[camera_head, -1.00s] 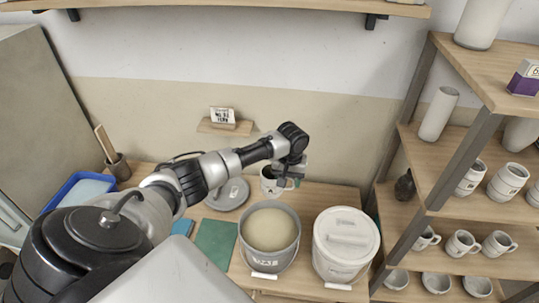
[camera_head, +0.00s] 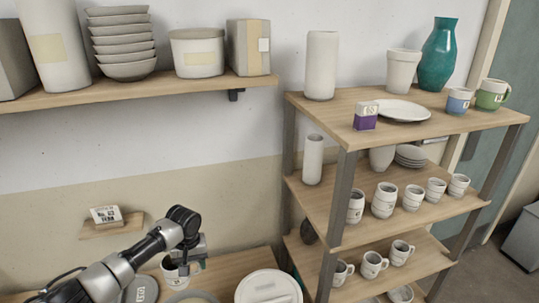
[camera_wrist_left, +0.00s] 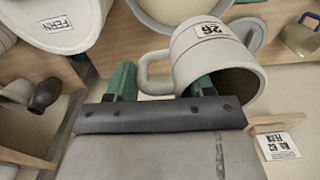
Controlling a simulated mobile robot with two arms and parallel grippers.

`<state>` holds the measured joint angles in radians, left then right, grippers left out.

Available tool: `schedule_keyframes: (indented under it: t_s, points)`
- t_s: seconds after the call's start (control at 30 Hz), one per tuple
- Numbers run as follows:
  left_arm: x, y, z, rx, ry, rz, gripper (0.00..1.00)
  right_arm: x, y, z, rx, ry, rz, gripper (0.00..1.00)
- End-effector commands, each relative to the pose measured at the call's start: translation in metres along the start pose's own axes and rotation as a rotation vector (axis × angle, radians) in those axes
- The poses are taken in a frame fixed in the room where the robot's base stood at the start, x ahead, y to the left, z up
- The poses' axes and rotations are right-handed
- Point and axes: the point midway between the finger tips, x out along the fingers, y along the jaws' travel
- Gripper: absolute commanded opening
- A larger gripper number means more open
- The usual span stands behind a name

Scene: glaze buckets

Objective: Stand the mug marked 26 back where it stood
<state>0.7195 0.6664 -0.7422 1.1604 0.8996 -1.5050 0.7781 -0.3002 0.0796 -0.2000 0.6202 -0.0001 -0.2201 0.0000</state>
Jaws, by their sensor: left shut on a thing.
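The mug marked 26 (camera_wrist_left: 208,45) is white with a handle and shows large in the left wrist view, its open end towards the lower right. In the head view the mug (camera_head: 177,269) is below my left gripper, over the bench beside the wall, partly hidden by the gripper. My left gripper (camera_head: 190,250) is shut on the mug; its green fingertips (camera_wrist_left: 162,82) are at the handle side. I cannot tell if the mug touches the bench. My right gripper is not in view.
A shelf rack (camera_head: 345,170) on the right holds several white mugs on its middle and lower boards. The lower board (camera_head: 430,247) has bare room at its right. A lidded bucket (camera_head: 268,288) stands on the bench. A card (camera_head: 104,214) stands on a small wall ledge.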

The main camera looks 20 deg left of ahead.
Motion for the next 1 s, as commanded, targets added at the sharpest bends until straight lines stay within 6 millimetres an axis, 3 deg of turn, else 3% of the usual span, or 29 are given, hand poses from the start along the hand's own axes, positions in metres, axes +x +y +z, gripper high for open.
schedule_keyframes:
  t_s: [0.17, 0.27, 0.4, 0.53, 0.7, 0.8, 1.0]
  points:
    - [0.003, 0.013, 0.01, 0.032, 0.004, 0.012, 0.01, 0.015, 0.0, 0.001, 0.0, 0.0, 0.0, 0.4]
    - [0.004, 0.03, 0.03, 0.085, 0.004, 0.025, 0.01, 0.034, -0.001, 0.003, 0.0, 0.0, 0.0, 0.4]
    - [0.005, 0.056, 0.075, 0.192, 0.002, 0.038, 0.01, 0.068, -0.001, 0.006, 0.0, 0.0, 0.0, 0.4]
    - [0.005, 0.068, 0.127, 0.299, 0.001, 0.037, 0.01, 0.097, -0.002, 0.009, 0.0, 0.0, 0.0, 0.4]
    - [0.007, 0.069, 0.188, 0.424, 0.003, 0.022, 0.01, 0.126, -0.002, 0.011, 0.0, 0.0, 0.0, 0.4]
    - [0.007, 0.064, 0.214, 0.477, 0.006, 0.011, 0.01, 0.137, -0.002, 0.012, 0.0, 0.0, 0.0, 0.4]
    - [0.005, 0.058, 0.24, 0.53, 0.009, 0.001, 0.01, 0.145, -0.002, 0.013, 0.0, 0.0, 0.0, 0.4]
